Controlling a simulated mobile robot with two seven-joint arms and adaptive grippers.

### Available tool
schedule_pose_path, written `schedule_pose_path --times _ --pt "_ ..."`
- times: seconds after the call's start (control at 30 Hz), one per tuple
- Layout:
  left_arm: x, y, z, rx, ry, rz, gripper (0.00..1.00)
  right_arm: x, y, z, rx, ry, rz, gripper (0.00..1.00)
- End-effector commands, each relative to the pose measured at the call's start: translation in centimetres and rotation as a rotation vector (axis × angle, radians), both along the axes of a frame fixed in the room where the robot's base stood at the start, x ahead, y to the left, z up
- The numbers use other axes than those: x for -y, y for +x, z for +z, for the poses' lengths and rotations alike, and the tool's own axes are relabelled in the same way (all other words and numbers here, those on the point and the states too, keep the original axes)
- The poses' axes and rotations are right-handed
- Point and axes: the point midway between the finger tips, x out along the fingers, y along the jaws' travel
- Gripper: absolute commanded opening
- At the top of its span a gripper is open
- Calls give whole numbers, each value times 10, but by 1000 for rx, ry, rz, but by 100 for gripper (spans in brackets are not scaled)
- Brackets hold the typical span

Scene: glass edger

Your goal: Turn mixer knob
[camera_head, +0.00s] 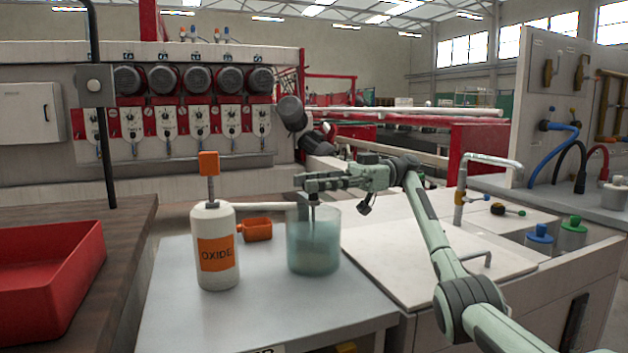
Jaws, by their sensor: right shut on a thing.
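A clear, greenish glass vessel (313,255) stands on the grey table, with cloudy liquid in it. The mixer (303,210) is above and in its mouth, with a thin shaft reaching down inside. My right gripper (302,183) comes in from the right, level above the vessel. It is shut at the top of the mixer, on what I take to be the mixer knob. The knob itself is hidden by the fingers, so its turn angle cannot be seen. My left gripper is not in view.
A white bottle labelled OXIDE (215,265) with an orange top stands left of the vessel. A red bin (50,280) sits on the wooden bench at left. A sink counter with a tap (459,190) is at right.

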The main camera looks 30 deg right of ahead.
Motion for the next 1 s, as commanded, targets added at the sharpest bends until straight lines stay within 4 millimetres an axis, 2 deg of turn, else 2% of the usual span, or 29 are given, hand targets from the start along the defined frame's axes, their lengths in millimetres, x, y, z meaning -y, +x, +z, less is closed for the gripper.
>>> schedule_pose_path --times 0.43,0.47,0.6,0.87,1.0 --pt "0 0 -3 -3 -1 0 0 -2 0 -5 -9 -8 16 5" --pt "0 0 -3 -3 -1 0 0 -2 0 -5 -9 -8 16 37" --pt "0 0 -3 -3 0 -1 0 -2 0 -4 -8 -6 14 55" --pt "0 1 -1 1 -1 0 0 -1 0 -2 -3 -4 11 56" --pt "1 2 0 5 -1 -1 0 -1 0 7 -1 -3 10 56"
